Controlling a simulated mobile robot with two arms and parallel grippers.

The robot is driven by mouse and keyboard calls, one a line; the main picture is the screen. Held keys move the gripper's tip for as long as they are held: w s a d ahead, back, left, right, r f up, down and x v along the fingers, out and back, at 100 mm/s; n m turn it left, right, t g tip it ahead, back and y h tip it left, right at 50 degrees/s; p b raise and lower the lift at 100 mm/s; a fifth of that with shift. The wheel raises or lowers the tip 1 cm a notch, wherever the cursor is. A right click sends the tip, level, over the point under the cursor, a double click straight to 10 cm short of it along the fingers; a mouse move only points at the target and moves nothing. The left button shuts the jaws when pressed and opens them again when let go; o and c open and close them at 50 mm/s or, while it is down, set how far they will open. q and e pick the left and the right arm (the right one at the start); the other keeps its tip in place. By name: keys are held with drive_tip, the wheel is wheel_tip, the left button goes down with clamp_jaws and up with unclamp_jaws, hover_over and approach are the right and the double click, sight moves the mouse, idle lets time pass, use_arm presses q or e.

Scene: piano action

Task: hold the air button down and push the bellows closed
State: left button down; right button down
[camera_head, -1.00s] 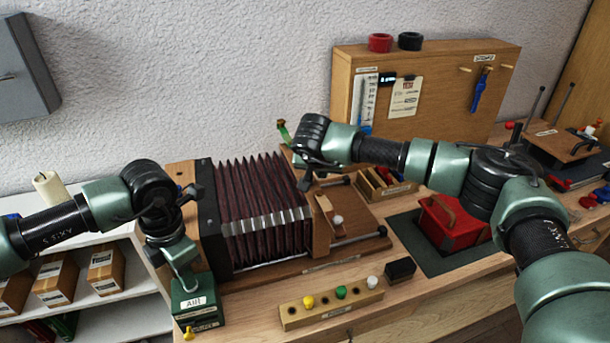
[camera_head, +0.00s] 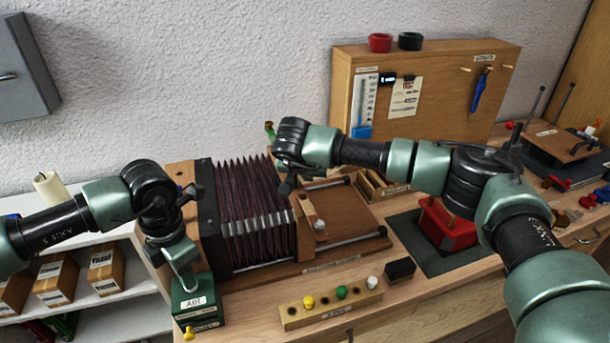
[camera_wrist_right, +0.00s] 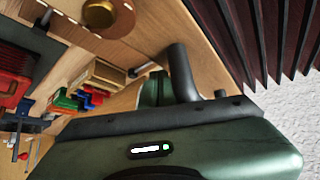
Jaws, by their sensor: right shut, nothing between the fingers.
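The dark red pleated bellows (camera_head: 252,200) stands between a black end frame on the left and a wooden moving board (camera_head: 306,230) on the right. It also shows in the right wrist view (camera_wrist_right: 275,35). The green air box (camera_head: 195,293) with its "AIR" label sits at the front left. My left gripper (camera_head: 184,268) points down onto its top; the button is hidden and I cannot see the finger gap. My right gripper (camera_head: 287,187) is shut and empty at the upper right end of the bellows, by the moving board. Whether it touches the board is unclear.
A wooden block with coloured pegs (camera_head: 330,309) and a small black block (camera_head: 400,269) lie in front. A red box (camera_head: 447,225) sits on a dark mat to the right. A wooden tool panel (camera_head: 430,90) stands behind.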

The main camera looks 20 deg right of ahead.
sight(273, 189)
drive_tip(key=shift+s+a+f, duration=0.2)
drive_tip(key=shift+a+f, duration=0.3)
drive_tip(key=shift+a, duration=4.5)
